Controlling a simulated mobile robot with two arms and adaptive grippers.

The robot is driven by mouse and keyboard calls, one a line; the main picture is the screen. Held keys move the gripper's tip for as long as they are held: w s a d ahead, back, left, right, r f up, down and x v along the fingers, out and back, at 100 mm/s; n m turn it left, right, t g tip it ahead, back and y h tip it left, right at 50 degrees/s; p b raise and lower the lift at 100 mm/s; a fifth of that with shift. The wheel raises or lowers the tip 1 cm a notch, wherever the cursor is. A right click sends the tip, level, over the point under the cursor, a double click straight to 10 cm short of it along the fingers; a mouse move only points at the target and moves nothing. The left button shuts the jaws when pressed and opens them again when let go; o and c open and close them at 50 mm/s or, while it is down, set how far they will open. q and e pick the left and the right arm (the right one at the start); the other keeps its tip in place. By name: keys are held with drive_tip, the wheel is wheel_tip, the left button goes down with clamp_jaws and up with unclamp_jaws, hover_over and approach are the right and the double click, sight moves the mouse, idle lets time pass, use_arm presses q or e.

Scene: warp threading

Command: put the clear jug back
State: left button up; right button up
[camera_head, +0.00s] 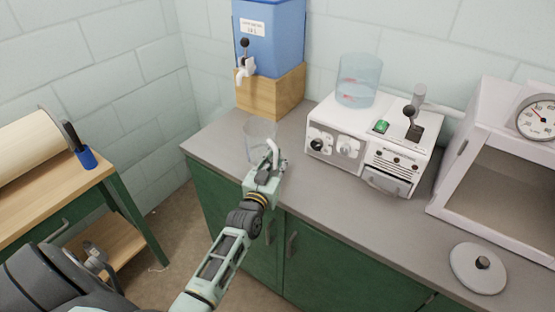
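A clear jug (257,133) is on the grey counter, in front of the wooden block under the blue tank. It looks upright; its lower part is partly hidden by my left gripper. My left gripper (275,159) is right at the jug's near side, with a pale curved piece standing up beside the jug wall. I cannot tell whether that piece is a finger or the jug's handle, or whether the fingers are closed on it. My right gripper is not in view.
A blue tank (270,38) with a tap (245,70) stands on a wooden block (268,92). A white machine (342,145) carries a clear bluish cylinder (358,82). A white chamber with a dial (538,117) and a round lid (477,268) are at right. The counter's front middle is clear.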

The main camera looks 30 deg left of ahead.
use_arm(q)
drive_tip(key=shift+o, duration=1.3)
drive_tip(key=shift+r, duration=0.15)
drive_tip(key=s+d, duration=0.2)
drive_tip(key=s, duration=0.9)
drive_tip(key=shift+s+f+b, duration=0.25)
drive_tip(key=shift+s+b, duration=0.15)
drive_tip(key=shift+b, duration=0.05)
